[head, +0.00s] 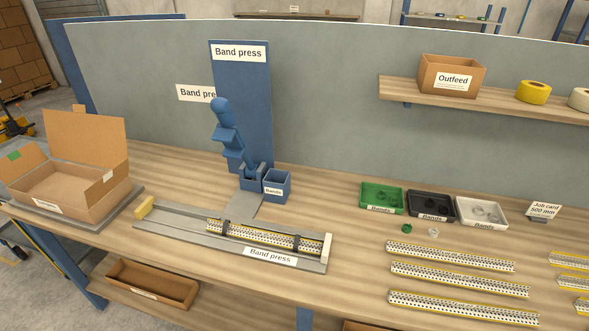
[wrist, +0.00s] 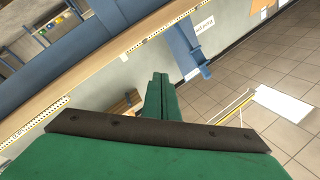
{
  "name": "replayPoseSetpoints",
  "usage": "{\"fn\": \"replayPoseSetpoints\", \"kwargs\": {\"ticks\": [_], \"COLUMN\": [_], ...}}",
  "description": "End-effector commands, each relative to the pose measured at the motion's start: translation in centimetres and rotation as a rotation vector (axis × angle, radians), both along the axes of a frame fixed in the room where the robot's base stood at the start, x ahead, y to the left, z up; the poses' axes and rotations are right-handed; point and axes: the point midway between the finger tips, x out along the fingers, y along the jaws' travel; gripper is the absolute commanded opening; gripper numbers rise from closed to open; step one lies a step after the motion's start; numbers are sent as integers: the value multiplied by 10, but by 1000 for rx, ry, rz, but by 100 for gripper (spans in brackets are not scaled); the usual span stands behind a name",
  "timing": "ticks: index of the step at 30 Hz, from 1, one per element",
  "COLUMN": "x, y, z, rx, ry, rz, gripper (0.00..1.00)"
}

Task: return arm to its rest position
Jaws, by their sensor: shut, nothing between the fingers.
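My gripper (wrist: 160,95) shows only in the wrist view. Its two green fingers are together and hold nothing. No part of my arm shows in the head view, so the arm's pose cannot be told from there. In the wrist view the fingers point towards open space, with a tilted wooden surface (wrist: 115,50) beyond them at the upper left and a tiled floor (wrist: 250,75) to the right. The fingertips touch nothing that I can see.
In the head view, the wooden bench (head: 335,192) carries a blue band press (head: 233,135), a fixture (head: 165,221) with a perforated strip (head: 265,235), an open carton (head: 70,180), bins of bands (head: 432,204) and several strips at right. A shelf (head: 520,98) holds an Outfeed box (head: 448,78) and tape rolls.

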Motion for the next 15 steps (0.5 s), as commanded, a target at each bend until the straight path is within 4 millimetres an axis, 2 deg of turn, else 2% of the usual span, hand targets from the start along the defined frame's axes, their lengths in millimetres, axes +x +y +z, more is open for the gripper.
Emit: {"fn": "replayPoseSetpoints", "kwargs": {"ticks": [1, 3, 9, 15], "x": [-18, -40, -99, -151], "y": [-4, -6, -10, -10], "z": [-7, -12, -24, -27], "rx": [-53, -128, -334, -515], "ry": [35, 75, 197, 312], "rz": [-12, -25, -49, -51], "gripper": [0, 0, 0, 0]}}
